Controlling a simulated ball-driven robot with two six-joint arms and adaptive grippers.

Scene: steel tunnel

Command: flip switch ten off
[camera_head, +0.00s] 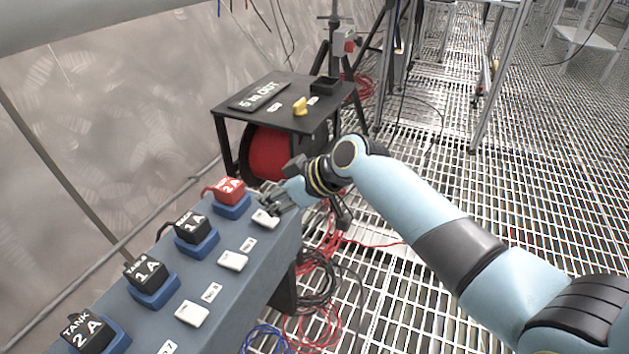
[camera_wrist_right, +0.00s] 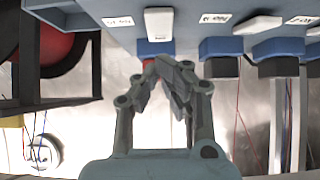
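A row of white rocker switches runs along the blue-grey panel (camera_head: 225,285). The farthest switch (camera_head: 265,218) is partly beside my right gripper (camera_head: 280,203); its label is hidden in the head view. In the right wrist view the white switch (camera_wrist_right: 159,24) stands just ahead of my right gripper (camera_wrist_right: 163,66), with a small label to its left that is too blurred to read surely. The gripper's fingers are drawn together with nothing seen between them. I cannot tell whether the tips touch the switch, or which way it is tilted. My left gripper is not in view.
Black plugs and one red plug (camera_head: 229,190) sit in blue sockets along the panel. A black stand (camera_head: 283,112) with a red cable reel (camera_head: 268,152) is beyond the panel. Cables (camera_head: 325,290) lie on the grated floor (camera_head: 520,220), which is mostly open to the right.

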